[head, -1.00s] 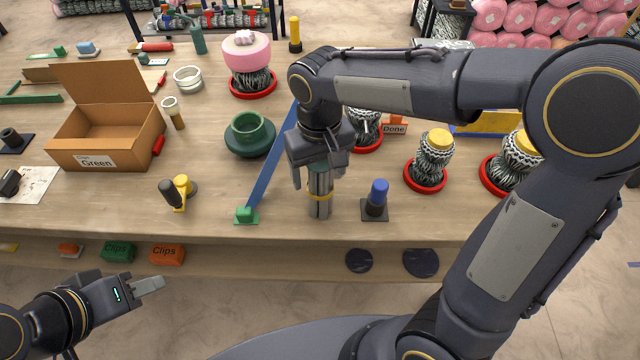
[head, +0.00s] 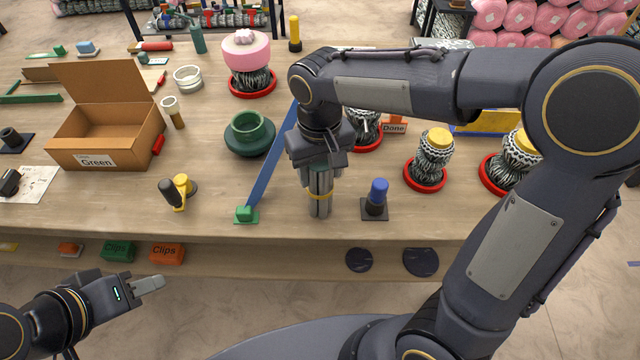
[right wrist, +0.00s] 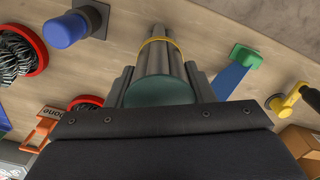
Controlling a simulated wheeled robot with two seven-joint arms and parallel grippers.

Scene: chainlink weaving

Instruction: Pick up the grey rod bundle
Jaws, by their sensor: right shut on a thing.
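The grey rod bundle (head: 319,207) stands upright near the table's front edge, with a yellow band around it. It also shows in the right wrist view (right wrist: 161,62), with a green disc at its near end. My right gripper (head: 319,190) comes down on it from above and is shut on its upper part, one finger on each side. The bundle's lower end appears to be at the table top. My left gripper (head: 150,285) is empty, low at the left in front of the table; its fingers overlap in this view, so their opening cannot be told.
A blue-topped peg (head: 377,195) on a dark base stands close right of the bundle. A blue strip with a green block (head: 245,214) lies close left. A green pot (head: 250,135) and an open cardboard box (head: 110,135) are further left. Woven pieces on red rings (head: 427,170) stand right.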

